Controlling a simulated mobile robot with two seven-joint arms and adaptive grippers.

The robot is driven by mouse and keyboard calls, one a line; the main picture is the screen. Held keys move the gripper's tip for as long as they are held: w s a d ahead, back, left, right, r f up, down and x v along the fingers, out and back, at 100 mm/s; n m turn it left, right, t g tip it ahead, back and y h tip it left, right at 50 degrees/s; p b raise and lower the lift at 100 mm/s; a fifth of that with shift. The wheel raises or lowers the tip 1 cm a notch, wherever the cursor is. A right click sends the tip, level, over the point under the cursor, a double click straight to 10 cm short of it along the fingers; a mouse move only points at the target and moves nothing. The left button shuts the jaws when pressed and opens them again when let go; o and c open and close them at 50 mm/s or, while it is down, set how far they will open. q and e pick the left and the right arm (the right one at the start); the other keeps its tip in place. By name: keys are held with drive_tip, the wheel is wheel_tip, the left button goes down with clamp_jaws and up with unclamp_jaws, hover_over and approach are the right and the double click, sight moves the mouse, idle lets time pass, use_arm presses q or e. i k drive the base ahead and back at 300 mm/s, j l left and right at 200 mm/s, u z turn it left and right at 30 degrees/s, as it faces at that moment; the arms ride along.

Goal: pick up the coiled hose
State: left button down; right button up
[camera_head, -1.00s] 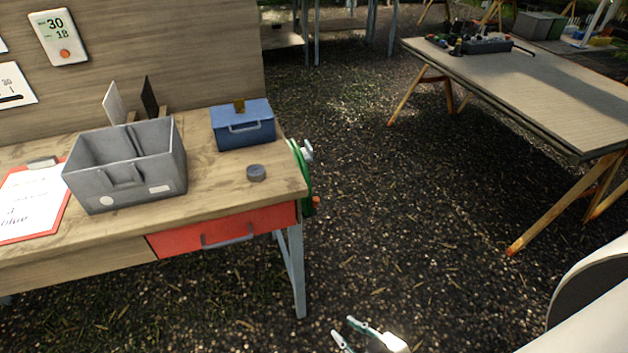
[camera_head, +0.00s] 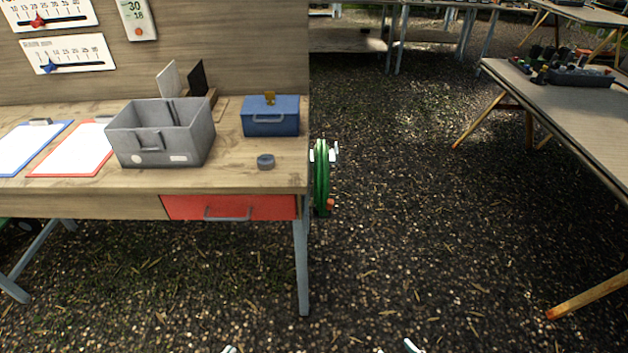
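The coiled green hose (camera_head: 322,182) hangs on the right end of the wooden workbench, seen nearly edge-on, with a pale bracket at its top and an orange end low on its right side. Only a small pale tip of my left gripper (camera_head: 228,349) shows at the bottom edge of the view. A small pale tip of my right gripper (camera_head: 412,346) shows farther right on the same edge. Both are well below the hose in the picture and apart from it. The rest of both grippers is out of view, so their opening cannot be told.
The workbench (camera_head: 240,178) carries a grey bin (camera_head: 160,140), a blue box (camera_head: 271,120), a dark round puck (camera_head: 265,162) and clipboards. A red drawer (camera_head: 230,207) and a grey leg (camera_head: 301,265) are below. Another table (camera_head: 570,105) stands at right. Gravel floor between is clear.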

sight(322, 209)
drive_tip(key=l+u, duration=0.1)
drive_tip(key=i+l+u, duration=0.15)
drive_tip(key=l+u, duration=0.25)
drive_tip(key=i+l+u, duration=0.1)
drive_tip(key=l+u, duration=0.25)
drive_tip(key=i+l+u, duration=0.15)
drive_tip(key=l, duration=0.3)
drive_tip(key=i+l+u, duration=0.15)
drive_tip(key=l, duration=0.25)
drive_tip(key=i+l, duration=0.1)
drive_tip(key=l, duration=0.8)
drive_tip(key=i+l+u, duration=0.1)
drive_tip(key=l, duration=0.75)
drive_tip(key=i+l, duration=0.1)
drive_tip(key=l, duration=0.8)
drive_tip(key=i+l+u, duration=0.1)
drive_tip(key=l, duration=0.8)
